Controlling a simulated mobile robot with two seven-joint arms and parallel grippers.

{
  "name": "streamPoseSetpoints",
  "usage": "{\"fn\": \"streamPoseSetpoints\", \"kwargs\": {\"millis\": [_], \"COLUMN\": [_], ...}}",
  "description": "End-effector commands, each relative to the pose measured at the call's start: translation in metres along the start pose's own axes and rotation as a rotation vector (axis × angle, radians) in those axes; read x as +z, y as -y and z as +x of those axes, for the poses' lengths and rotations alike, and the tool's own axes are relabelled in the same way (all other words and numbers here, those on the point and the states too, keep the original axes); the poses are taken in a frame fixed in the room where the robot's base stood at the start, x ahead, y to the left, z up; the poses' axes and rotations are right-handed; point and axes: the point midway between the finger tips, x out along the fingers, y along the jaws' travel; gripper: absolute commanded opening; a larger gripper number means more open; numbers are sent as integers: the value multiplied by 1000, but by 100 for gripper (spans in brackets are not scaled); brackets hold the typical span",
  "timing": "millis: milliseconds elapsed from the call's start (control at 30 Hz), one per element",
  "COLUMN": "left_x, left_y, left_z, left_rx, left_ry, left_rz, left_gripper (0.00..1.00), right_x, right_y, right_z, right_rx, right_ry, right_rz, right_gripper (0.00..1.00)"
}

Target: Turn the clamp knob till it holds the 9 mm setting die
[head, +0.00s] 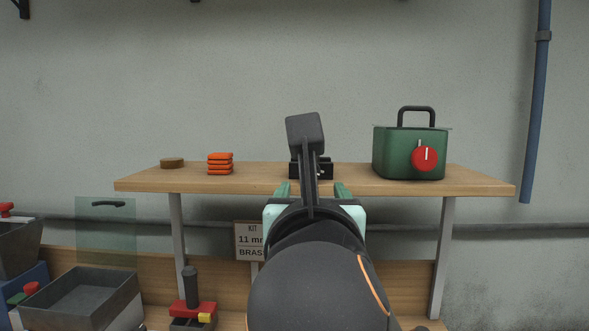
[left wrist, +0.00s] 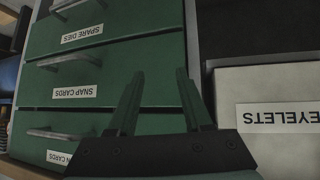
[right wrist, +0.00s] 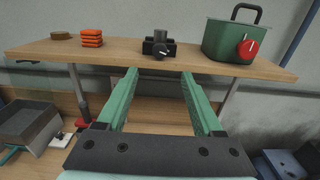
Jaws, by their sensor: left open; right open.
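A black clamp block (right wrist: 151,47) sits near the middle of the wooden shelf, with a dark knob (right wrist: 161,54) bearing a white mark on its front. A dark upright piece (right wrist: 160,36) rises from it; I cannot tell whether this is the 9 mm setting die. In the head view the clamp (head: 327,170) is partly hidden behind my right wrist. My right gripper (right wrist: 160,74) is open and empty, its fingers pointing toward the clamp from below and in front, apart from it. My left gripper (left wrist: 160,73) is open and empty in front of green drawers.
On the shelf (head: 262,186), a green box (head: 392,152) with a red knob (head: 424,158) stands right; an orange stack (head: 220,164) and brown disc (head: 172,163) lie left. Labelled drawers (left wrist: 110,75) and an EYELETS box (left wrist: 270,90) fill the left wrist view. Bins (head: 85,285) stand lower left.

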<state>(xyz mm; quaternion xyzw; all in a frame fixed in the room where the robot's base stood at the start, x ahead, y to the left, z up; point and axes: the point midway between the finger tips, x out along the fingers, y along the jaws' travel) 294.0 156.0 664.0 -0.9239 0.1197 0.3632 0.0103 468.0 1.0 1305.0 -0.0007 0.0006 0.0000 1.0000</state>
Motion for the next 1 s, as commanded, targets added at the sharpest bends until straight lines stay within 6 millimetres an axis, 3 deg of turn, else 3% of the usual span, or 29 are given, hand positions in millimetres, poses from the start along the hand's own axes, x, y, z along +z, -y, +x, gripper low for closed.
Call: {"fn": "streamPoseSetpoints", "kwargs": {"millis": [233, 700, 1000], "left_x": [-2, -4, 1], "left_y": [-1, 3, 8], "left_z": [-2, -10, -10], "left_rx": [1, -11, -21], "left_ry": [-1, -4, 7], "left_rz": [-2, -5, -6], "left_gripper": [50, 50, 50], "right_x": [0, 0, 0], "right_y": [0, 0, 0], "right_z": [20, 108, 125], "right_rx": [-3, -1, 0], "right_ry": [-4, -3, 0], "right_rz": [0, -1, -1], "right_gripper": [68, 68, 68]}}
